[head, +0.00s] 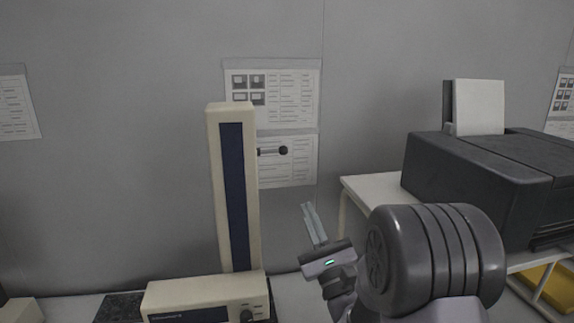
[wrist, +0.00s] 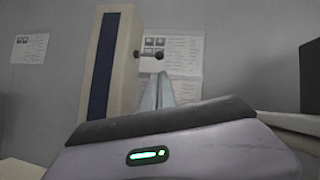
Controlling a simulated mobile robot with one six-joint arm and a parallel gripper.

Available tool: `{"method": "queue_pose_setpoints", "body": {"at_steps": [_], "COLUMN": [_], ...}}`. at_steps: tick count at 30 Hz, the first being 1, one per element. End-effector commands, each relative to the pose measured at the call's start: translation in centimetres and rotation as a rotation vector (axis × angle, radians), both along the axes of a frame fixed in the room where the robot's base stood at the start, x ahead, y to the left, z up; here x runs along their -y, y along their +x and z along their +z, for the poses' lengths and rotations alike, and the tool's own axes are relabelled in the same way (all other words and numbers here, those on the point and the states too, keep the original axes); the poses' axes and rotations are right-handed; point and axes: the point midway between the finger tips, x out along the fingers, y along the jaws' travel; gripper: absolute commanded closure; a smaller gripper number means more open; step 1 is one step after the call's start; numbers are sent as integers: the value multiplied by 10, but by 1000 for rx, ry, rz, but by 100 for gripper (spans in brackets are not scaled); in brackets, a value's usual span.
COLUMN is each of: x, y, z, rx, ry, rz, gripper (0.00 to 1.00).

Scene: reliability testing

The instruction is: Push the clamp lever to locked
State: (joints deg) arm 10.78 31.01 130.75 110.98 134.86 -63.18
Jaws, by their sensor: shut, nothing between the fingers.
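The clamp lever (head: 272,151) is a short rod with a dark round knob, sticking out to the right from the upper part of a tall cream column machine (head: 216,190) with a dark blue front strip. In the wrist view the lever's knob (wrist: 159,56) shows just right of the column (wrist: 128,60). My gripper (head: 308,207) is shut and empty, pointing up, to the right of the column and below the lever knob. In the wrist view my fingers (wrist: 156,76) stand just below the knob. They look apart from the lever, but the depth gap is hard to tell.
A black printer (head: 480,170) with white paper sits on a white stand (head: 375,187) at the right. Paper charts (head: 295,95) hang on the grey wall behind. The machine's cream base (head: 170,293) has a dark knob (head: 247,315). Space right of the column is open.

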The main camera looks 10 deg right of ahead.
Motion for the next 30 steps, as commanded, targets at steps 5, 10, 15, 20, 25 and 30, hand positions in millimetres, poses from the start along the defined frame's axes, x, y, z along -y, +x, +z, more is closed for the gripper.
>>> {"method": "queue_pose_setpoints", "body": {"at_steps": [5, 10, 15, 20, 25, 30], "x": [-1, -6, -12, -18, -22, -24], "y": [2, 22, 53, 81, 104, 114], "z": [2, 19, 39, 57, 71, 77], "rx": [0, 2, 3, 2, 1, 0], "ry": [-1, -1, -2, -1, -1, -1], "rz": [3, 5, 6, 6, 5, 5], "gripper": [100, 100, 100, 100, 100, 100]}}
